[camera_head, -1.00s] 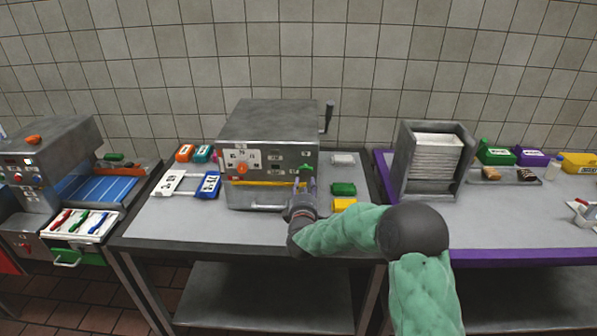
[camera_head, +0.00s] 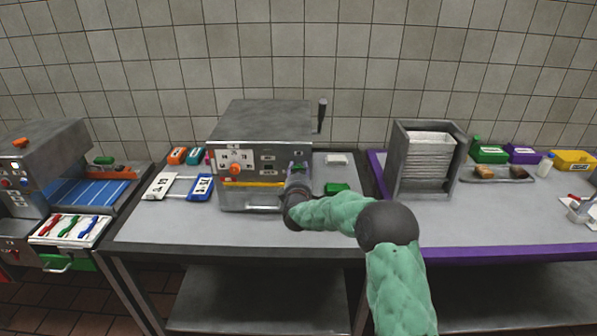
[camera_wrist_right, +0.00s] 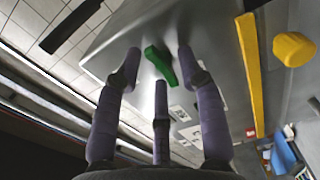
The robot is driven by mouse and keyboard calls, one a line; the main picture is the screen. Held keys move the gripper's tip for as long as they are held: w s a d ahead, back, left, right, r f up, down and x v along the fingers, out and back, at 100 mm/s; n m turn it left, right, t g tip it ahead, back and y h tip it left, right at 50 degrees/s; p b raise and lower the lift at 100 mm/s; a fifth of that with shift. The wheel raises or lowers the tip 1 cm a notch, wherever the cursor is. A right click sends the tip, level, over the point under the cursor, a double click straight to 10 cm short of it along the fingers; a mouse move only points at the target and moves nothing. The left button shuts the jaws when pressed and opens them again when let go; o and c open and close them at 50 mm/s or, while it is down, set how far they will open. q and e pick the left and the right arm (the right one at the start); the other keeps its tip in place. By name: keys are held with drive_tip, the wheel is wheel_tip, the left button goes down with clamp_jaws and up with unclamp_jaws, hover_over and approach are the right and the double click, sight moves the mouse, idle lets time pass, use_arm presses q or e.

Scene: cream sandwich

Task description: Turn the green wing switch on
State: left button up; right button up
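The green wing switch (camera_wrist_right: 160,66) is on the front panel of the metal machine (camera_head: 262,125). In the wrist view it stands tilted between the tips of my right gripper's fingers. My right gripper (camera_wrist_right: 159,70) has its fingers spread around the switch, with gaps on both sides; I see no clear contact. In the head view my right gripper (camera_head: 298,174) is at the right part of the machine's front and mostly hides the switch. My left gripper is not in view.
The machine's front also has an orange knob (camera_head: 235,169) and a yellow bar (camera_head: 252,184). A black lever (camera_head: 322,115) rises at its right side. A green block (camera_head: 336,188) lies right of it, near my arm. A metal tray rack (camera_head: 397,170) stands further right.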

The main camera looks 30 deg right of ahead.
clamp_jaws()
drive_tip(key=shift+m, duration=0.3)
drive_tip(key=m, duration=0.2)
drive_tip(key=shift+d+r+m, duration=0.1)
drive_tip(key=shift+m, duration=0.3)
drive_tip(key=m+b, duration=0.1)
drive_tip(key=m, duration=0.2)
drive_tip(key=shift+m, duration=0.4)
drive_tip(key=m+b, duration=0.2)
drive_tip(key=m, duration=0.3)
drive_tip(key=shift+s+d, duration=0.1)
drive_tip(key=m+b, duration=0.2)
drive_tip(key=m, duration=0.3)
drive_tip(key=shift+f, duration=0.2)
drive_tip(key=shift+m, duration=0.5)
